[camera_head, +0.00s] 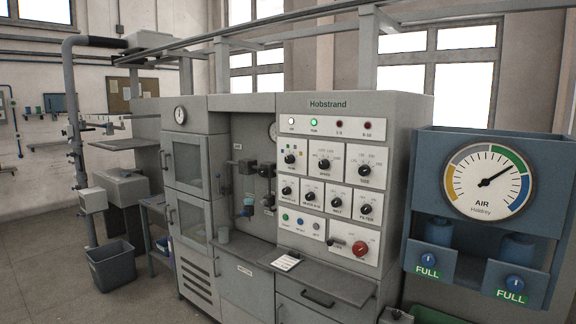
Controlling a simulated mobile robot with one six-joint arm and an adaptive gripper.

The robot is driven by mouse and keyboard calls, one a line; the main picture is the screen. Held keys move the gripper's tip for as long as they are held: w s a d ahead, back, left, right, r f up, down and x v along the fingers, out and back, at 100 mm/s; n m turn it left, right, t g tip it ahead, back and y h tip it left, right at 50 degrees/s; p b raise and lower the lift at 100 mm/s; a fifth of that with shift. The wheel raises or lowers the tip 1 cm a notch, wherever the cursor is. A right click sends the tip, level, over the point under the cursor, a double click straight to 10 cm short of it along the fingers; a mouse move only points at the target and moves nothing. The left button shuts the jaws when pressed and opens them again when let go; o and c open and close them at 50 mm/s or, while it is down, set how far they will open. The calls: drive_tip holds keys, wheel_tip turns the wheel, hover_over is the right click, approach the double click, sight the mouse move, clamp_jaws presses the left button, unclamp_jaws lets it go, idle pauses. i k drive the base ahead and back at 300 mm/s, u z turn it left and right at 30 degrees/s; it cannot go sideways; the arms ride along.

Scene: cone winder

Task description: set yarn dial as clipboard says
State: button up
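The Hobstrand machine's light panel (330,185) carries several black dials with white pointers. The upper left dial (290,159) has small coloured marks around it. The upper middle dial (324,164) and upper right dial (365,170) have printed scales. A lower row holds smaller dials (336,201). The labels are too small to read surely, so I cannot tell which dial is the yarn dial. A small white sheet, possibly the clipboard (287,262), lies on the ledge below the panel; its writing is unreadable. My gripper is not in view.
A red knob (360,248) sits low on the panel. A green lamp (314,121) is lit above. A grey ledge (335,286) juts out below. A blue air unit (480,220) with a gauge stands at right. A bin (112,266) stands at left beside clear floor.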

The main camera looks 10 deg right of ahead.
sight(289, 160)
drive_tip(key=i, duration=1.4)
